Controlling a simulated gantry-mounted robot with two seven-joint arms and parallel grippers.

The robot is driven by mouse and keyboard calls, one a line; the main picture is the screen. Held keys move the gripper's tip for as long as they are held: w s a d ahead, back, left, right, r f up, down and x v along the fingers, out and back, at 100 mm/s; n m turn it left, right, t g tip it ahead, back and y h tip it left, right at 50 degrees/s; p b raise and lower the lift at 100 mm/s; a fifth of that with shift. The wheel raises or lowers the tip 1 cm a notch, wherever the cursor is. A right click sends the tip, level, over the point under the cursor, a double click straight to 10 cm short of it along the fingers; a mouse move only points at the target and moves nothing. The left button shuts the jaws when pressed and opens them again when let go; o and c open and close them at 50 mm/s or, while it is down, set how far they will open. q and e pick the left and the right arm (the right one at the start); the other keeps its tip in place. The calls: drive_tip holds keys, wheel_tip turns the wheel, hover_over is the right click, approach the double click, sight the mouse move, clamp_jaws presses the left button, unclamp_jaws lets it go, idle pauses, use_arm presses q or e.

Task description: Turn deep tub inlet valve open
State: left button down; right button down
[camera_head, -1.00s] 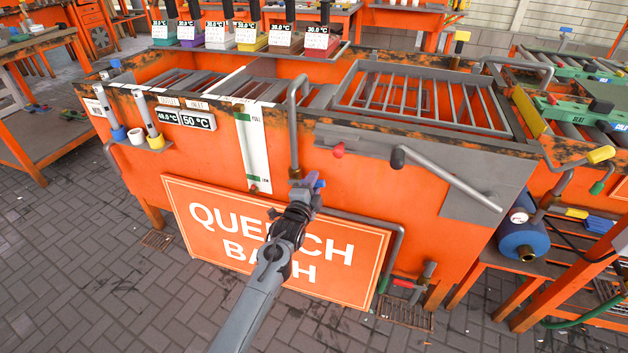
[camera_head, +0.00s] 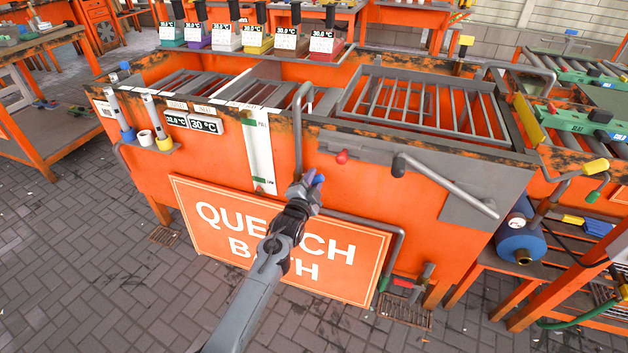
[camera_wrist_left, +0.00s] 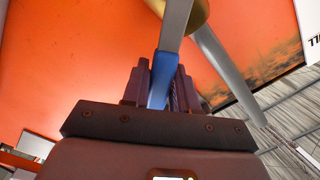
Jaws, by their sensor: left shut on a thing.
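The inlet valve sits at the foot of the grey upright pipe (camera_head: 299,130) on the front of the orange tub (camera_head: 420,215). Its blue handle (camera_head: 319,179) shows just beyond my left gripper (camera_head: 305,190). In the left wrist view the blue handle (camera_wrist_left: 160,80) stands between the two fingers, which are shut on it. A brass-coloured part (camera_wrist_left: 186,14) of the fitting shows above, partly cut off. The gripper hides most of the valve body in the head view. My right gripper is not in view.
A "QUENCH BATH" sign (camera_head: 222,219) is under my left arm. A level strip (camera_head: 257,150) and temperature displays (camera_head: 205,126) are left of the pipe. A red knob (camera_head: 342,157) and a grey lever bar (camera_head: 450,186) are to the right. Paved floor (camera_head: 110,270) is clear in front.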

use_arm(q)
drive_tip(key=c, duration=1)
unclamp_jaws()
drive_tip(key=shift+o, duration=0.2)
drive_tip(key=p+v, duration=0.7)
drive_tip(key=v, duration=0.4)
drive_tip(key=shift+w, duration=0.1)
